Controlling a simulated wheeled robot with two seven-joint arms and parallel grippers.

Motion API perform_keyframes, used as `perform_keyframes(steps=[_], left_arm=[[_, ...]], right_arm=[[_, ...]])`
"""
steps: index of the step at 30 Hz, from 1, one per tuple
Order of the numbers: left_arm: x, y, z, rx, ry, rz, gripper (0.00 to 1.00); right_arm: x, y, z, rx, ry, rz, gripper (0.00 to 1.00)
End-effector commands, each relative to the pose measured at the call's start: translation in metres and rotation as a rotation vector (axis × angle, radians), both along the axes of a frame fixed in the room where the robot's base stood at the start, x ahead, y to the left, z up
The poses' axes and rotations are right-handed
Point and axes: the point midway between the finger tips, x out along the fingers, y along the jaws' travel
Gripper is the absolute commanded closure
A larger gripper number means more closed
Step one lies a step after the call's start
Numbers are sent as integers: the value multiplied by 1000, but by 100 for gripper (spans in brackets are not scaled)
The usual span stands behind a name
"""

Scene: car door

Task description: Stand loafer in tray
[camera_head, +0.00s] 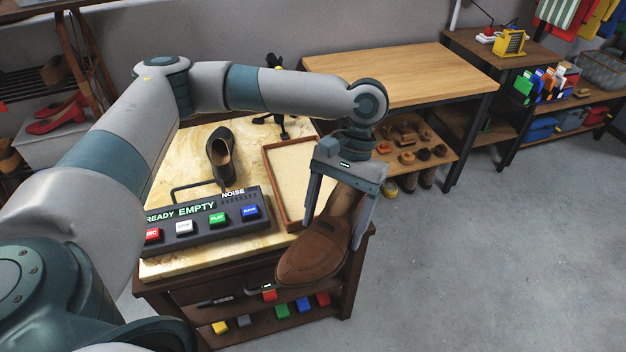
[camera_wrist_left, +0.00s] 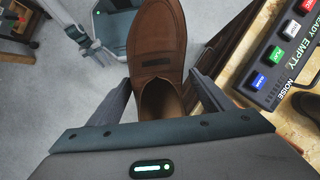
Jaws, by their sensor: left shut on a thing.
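A brown loafer (camera_head: 319,247) hangs from my left gripper (camera_head: 337,205) with its toe pointing down and to the left. The gripper is shut on the shoe near its heel opening. The loafer (camera_wrist_left: 157,50) also fills the middle of the left wrist view, between the two fingers of the left gripper (camera_wrist_left: 160,90). A shallow wooden-rimmed tray (camera_head: 278,186) with a pale, sandy-looking floor lies on the table. The held loafer is in front of and to the right of the tray, and hides part of it.
A dark shoe (camera_head: 221,155) stands left of the tray. A button panel reading "READY EMPTY" (camera_head: 205,218) lies along the table's front. A black stand (camera_head: 281,105) is behind the tray. A wooden bench (camera_head: 400,75) stands behind. Open grey floor (camera_head: 480,230) lies to the right.

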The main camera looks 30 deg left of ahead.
Motion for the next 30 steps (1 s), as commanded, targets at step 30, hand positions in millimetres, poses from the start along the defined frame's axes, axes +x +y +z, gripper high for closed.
perform_keyframes(steps=[30], left_arm=[[110, -19, -6, 2, -2, -763, 60]], right_arm=[[-56, -24, -20, -47, 149, -2, 69]])
